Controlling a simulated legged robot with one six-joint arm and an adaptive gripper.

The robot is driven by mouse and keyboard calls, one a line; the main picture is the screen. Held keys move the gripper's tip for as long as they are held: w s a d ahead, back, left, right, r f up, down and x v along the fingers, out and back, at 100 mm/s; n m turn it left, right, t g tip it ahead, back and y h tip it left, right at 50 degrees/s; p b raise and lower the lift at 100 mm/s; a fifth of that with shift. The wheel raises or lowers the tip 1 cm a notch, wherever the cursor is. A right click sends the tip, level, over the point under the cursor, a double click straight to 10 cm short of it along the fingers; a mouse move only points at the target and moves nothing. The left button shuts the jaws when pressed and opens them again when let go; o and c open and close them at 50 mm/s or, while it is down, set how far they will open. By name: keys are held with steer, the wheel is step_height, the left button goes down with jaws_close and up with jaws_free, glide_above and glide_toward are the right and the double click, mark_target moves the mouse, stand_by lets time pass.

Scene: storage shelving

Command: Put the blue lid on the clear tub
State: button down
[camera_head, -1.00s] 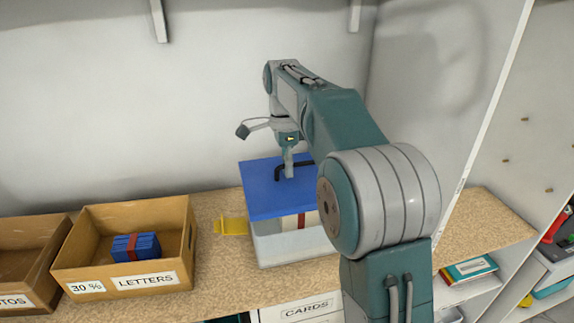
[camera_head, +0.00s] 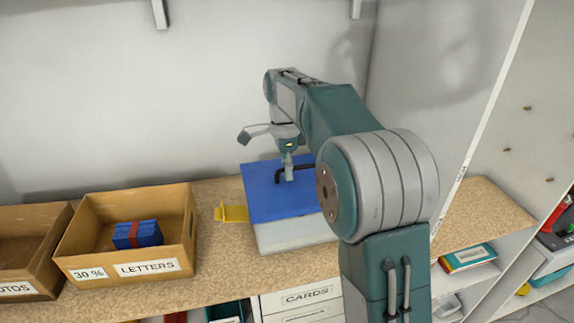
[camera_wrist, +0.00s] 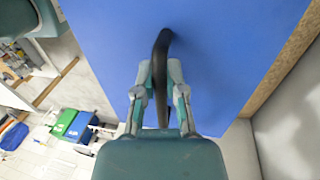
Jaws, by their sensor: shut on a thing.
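The blue lid (camera_head: 268,199) is a flat square panel with a dark bar handle (camera_wrist: 160,52) on top. My gripper (camera_head: 289,174) is shut on this handle from above; the wrist view shows both fingers (camera_wrist: 160,78) against it. The lid lies over the clear tub (camera_head: 292,238), whose pale front wall shows beneath it. The lid looks roughly level and at or close to the tub's rim; I cannot tell whether it is seated. My arm hides the right side of both. The lid also fills much of the wrist view (camera_wrist: 225,50).
A yellow piece (camera_head: 233,213) sticks out at the tub's left. A LETTERS box (camera_head: 185,225) with a blue bundle (camera_head: 137,235) stands further left, beside another box (camera_head: 25,245). The wall is close behind. Clear shelf top (camera_head: 485,225) lies to the right.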

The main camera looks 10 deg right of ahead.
steer(key=shift+f, duration=1.3)
steer(key=c, duration=0.6)
jaws_free()
steer(key=shift+c, duration=0.2)
step_height(320, 180, up, 12)
steer(key=w, duration=0.2)
steer(key=shift+w+f, duration=0.2)
steer(key=shift+w, duration=0.05)
